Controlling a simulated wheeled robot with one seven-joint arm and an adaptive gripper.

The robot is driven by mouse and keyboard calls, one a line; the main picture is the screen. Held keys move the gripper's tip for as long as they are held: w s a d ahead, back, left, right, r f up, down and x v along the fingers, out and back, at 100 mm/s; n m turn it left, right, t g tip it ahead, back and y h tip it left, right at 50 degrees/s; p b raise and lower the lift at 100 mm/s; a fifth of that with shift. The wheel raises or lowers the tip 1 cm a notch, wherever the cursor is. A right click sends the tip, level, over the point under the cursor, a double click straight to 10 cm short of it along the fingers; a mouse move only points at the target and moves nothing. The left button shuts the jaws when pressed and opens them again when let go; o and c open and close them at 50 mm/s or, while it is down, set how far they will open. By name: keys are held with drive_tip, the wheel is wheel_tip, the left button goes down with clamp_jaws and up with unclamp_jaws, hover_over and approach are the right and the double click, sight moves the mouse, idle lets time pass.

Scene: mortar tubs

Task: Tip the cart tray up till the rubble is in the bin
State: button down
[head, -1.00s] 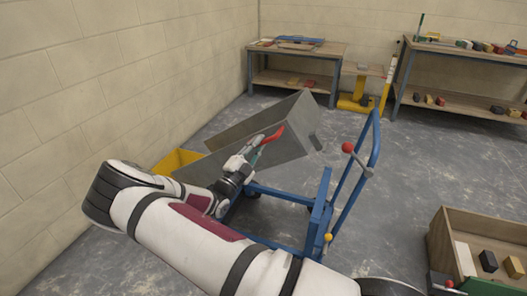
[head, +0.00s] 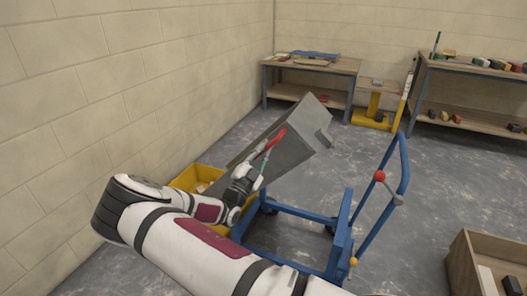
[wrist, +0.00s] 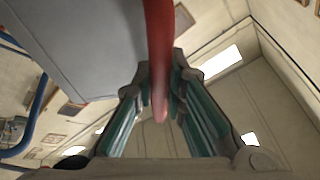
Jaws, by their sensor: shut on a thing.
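The grey metal cart tray (head: 296,150) is tipped steeply on the blue cart frame (head: 300,212), its low end toward the yellow bin (head: 186,178) by the wall. My gripper (head: 262,160) is shut on the red handle (head: 277,138) on the tray's side. In the wrist view the red handle (wrist: 158,50) runs between the two fingers (wrist: 160,95), with the tray's grey wall (wrist: 85,40) at upper left. Pale bits, likely rubble (head: 202,186), show inside the bin. The tray's inside is hidden, so I cannot tell what it holds.
The cart's blue push handle with a red knob (head: 380,176) stands to the right. A wooden box (head: 462,262) with blocks is at lower right. Workbenches (head: 312,66) and a yellow stand (head: 372,118) are at the back. Floor between is clear.

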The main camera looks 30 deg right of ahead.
drive_tip(key=c, duration=1.6)
unclamp_jaws()
drive_tip(key=v, duration=1.2)
